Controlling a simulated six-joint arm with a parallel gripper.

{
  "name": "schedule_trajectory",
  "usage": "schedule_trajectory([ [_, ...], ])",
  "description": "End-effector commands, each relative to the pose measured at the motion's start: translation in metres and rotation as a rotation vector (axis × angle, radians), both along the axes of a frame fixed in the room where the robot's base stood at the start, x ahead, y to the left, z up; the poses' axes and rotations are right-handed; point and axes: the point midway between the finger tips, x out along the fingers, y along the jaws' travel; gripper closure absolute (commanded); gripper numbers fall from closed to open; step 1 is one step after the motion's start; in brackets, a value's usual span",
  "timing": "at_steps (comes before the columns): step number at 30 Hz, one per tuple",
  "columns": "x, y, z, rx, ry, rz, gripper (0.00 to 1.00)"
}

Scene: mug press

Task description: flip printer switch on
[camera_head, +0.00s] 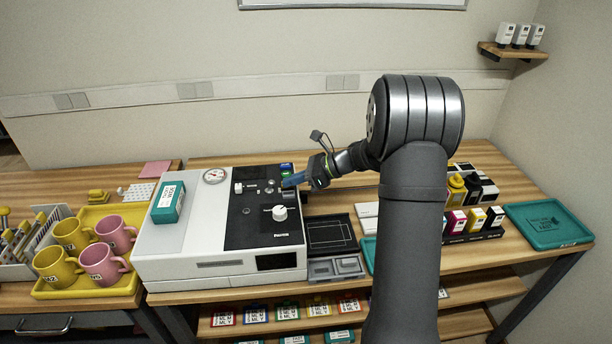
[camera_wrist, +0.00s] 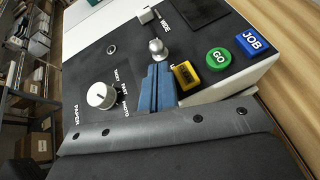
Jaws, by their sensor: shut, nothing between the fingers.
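The white printer (camera_head: 190,245) stands on the table with a black control panel (camera_head: 245,225) on its right. In the wrist view, a silver ball-tipped switch (camera_wrist: 158,49) stands on the panel. My gripper (camera_wrist: 158,72) has its blue fingers shut and empty, with the tips just below the switch in the picture; I cannot tell whether they touch it. In the head view, my gripper (camera_head: 286,184) is over the panel's right edge. A yellow switch or button (camera_wrist: 186,75) is close to the right of the fingers. I cannot read whether the printer is on.
A green GO button (camera_wrist: 217,58) and a blue JOB button (camera_wrist: 252,42) are to the right of the fingers. A white slider (camera_wrist: 147,14) and a white dial (camera_wrist: 101,96) are also on the panel. A teal box (camera_head: 169,201) lies on the printer. Mugs fill the yellow tray (camera_head: 78,292).

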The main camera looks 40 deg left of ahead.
Motion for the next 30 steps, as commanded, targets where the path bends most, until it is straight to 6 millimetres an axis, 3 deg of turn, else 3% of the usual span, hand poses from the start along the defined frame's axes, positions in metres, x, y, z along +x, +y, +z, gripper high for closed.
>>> schedule_trajectory([
  [7, -0.0079, 0.012, -0.0075, 0.0, 0.0, -0.001, 1.0],
  [30, -0.01, 0.0142, -0.0031, -0.052, -0.052, 0.001, 1.0],
])
